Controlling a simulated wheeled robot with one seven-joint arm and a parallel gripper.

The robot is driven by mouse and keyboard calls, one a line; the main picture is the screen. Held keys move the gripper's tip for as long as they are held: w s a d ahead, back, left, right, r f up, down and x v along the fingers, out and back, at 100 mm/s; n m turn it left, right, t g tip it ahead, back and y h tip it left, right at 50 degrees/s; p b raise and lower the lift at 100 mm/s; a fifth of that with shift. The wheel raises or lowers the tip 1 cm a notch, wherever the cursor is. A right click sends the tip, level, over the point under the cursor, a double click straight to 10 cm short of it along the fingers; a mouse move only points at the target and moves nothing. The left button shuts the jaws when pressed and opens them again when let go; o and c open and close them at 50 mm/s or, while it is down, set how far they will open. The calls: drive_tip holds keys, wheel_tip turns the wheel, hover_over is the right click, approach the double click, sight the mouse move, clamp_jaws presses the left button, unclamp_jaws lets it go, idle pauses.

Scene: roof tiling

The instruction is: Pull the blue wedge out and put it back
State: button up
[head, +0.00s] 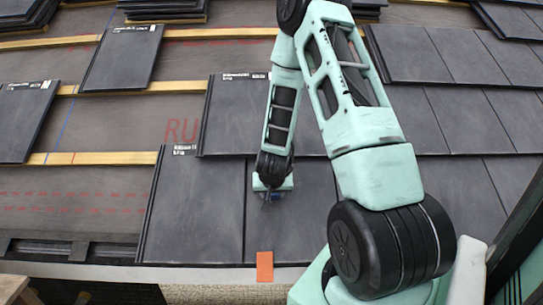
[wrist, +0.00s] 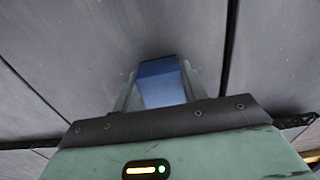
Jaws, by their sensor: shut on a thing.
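The blue wedge (wrist: 162,84) sits between the two fingers of my gripper (wrist: 160,95) in the wrist view, with a dark upper edge toward the grey tiles. My gripper is shut on it. In the head view my gripper (head: 269,197) is low over the dark roof tiles (head: 200,215), just right of a seam between two lower tiles. Only a trace of blue shows there. I cannot tell whether the wedge's far end touches a tile or is under one.
An orange piece (head: 264,266) lies at the eave edge below my gripper. Tiles cover the right side. Loose tiles (head: 122,57) lie on wooden battens (head: 110,158) at left, with bare grey underlay between. Tile stacks (head: 165,10) stand at the top.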

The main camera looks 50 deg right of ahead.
sight(273, 217)
drive_tip(key=shift+s+a+f+b, duration=0.9)
drive_tip(key=shift+s+a+b, duration=0.1)
drive_tip(key=shift+a, duration=0.1)
drive_tip(key=shift+s+a+f+b, duration=0.85)
drive_tip(key=shift+s+a+b, duration=0.15)
drive_tip(key=shift+a, duration=0.1)
drive_tip(key=p+v, duration=0.1)
drive_tip(key=p, duration=0.2)
drive_tip(key=shift+r, duration=0.35)
drive_tip(key=p+v, duration=0.3)
drive_tip(key=p, duration=0.4)
drive_tip(key=shift+s+a+r, duration=0.15)
drive_tip(key=shift+a, duration=0.05)
idle(0.4)
